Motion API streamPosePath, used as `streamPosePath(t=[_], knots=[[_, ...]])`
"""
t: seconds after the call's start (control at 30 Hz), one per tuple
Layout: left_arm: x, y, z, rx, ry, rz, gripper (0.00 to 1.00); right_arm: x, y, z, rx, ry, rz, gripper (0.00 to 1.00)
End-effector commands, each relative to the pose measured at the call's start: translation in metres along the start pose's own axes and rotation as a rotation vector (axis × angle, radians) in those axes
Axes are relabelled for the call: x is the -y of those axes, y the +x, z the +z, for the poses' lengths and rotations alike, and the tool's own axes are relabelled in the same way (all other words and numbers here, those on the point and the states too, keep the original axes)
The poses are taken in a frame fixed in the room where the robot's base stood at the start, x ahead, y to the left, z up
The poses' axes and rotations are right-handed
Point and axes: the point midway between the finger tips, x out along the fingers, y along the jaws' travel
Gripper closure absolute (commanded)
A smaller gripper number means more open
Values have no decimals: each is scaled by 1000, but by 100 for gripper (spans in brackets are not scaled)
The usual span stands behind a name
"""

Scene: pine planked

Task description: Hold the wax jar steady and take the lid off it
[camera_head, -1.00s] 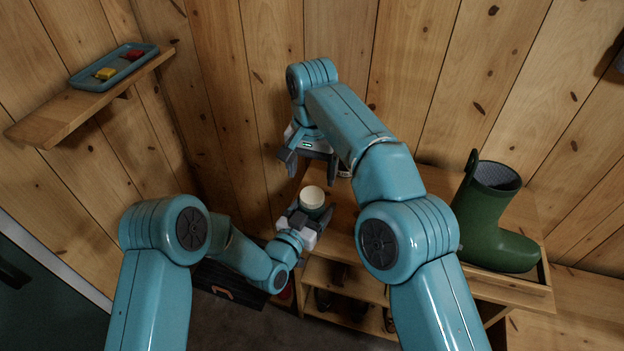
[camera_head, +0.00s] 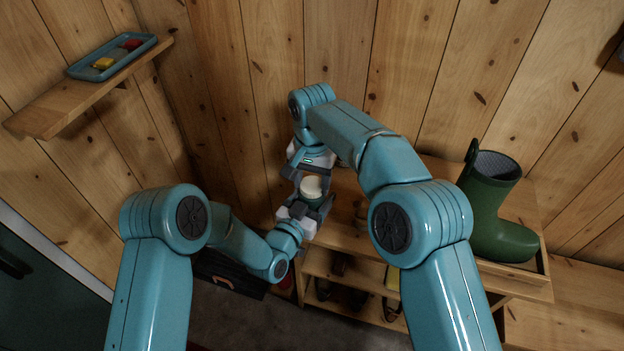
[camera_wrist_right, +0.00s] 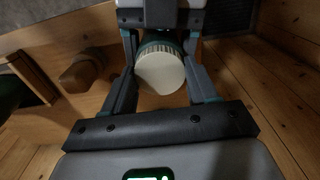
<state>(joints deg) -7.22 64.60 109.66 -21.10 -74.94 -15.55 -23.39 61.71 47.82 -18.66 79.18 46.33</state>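The wax jar (camera_head: 314,199) is green with a cream lid (camera_head: 312,184) and stands upright in my left gripper (camera_head: 306,208), whose fingers are closed around its body. My right gripper (camera_head: 311,177) is just above it, pointing down. In the right wrist view the lid (camera_wrist_right: 160,74) lies between the fingers of my right gripper (camera_wrist_right: 160,42). Those fingers are spread, with narrow gaps seeming to show beside the lid. The green jar rim (camera_wrist_right: 160,38) shows past the lid. The jar's lower part is hidden by the left gripper.
A wooden bench (camera_head: 345,240) with shoes on its lower shelves stands under and right of the jar. A green boot (camera_head: 492,215) is at its right end. A wall shelf (camera_head: 60,110) at upper left holds a blue tray (camera_head: 82,71). Plank walls close off the back.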

Motion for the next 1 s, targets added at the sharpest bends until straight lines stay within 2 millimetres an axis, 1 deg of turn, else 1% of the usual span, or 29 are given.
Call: streamPosePath(t=[0.17,0.23,0.27,0.43,0.5,0.57,1.0], knots=[[0,0,-1,-1,0,-1,100,0,0,0,0,-4,0,79],[0,0,-1,-1,0,-1,100,0,0,0,0,-50,0,79],[0,0,-1,-1,0,-1,100,0,0,0,0,-89,0,79],[0,0,-1,-1,0,-1,100,0,0,0,1,-398,0,79],[0,0,-1,-1,0,-1,100,0,-1,0,1,-499,0,79],[0,0,-1,-1,0,-1,100,0,-1,0,1,-557,0,79],[0,0,-1,-2,0,-1,100,0,-1,0,1,-556,0,79]])
